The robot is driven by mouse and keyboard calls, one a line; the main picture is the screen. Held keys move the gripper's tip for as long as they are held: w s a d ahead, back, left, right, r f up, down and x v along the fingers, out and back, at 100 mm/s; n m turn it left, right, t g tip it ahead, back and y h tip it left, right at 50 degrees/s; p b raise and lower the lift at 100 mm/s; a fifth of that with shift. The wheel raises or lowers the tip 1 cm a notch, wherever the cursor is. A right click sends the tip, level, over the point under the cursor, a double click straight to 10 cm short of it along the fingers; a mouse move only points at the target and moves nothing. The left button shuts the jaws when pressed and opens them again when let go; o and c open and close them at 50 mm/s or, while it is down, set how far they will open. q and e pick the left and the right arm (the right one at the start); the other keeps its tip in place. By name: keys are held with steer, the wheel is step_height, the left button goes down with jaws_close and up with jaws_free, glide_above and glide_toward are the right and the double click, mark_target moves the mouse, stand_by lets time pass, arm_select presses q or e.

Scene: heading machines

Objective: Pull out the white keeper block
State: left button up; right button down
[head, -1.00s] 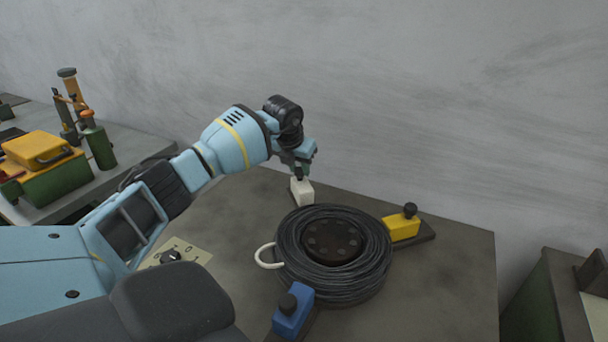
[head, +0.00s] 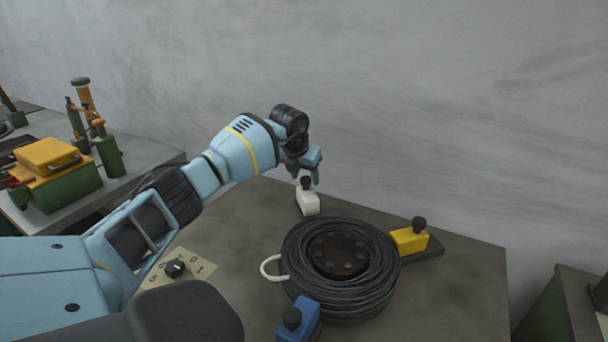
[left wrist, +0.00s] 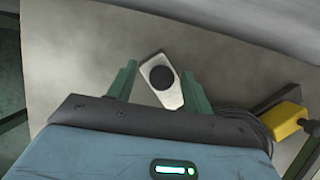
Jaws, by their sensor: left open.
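The white keeper block (head: 308,203) stands on the table at the far side of the black wire coil (head: 300,262). It has a black knob on top. My left gripper (head: 305,173) is open above the block, with its fingertips near the knob. In the left wrist view, the block (left wrist: 172,98) and its round black knob lie between the two open green fingers (left wrist: 158,74), with a visible gap on each side. I cannot tell how far the fingertips reach down beside the knob. My right gripper is out of view.
A yellow block (head: 409,240) with a black knob sits right of the coil, and a blue block (head: 300,322) sits in front of it. A white hook-shaped piece (head: 268,268) sticks out at the coil's left. A grey wall stands behind the table (head: 440,295).

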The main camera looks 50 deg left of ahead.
arm_select(q)
steer(key=a+v, duration=0.1)
steer(key=v, duration=0.6)
steer(key=shift+d+r, duration=0.4)
steer(key=shift+d, duration=0.1)
steer(key=shift+s, duration=0.1)
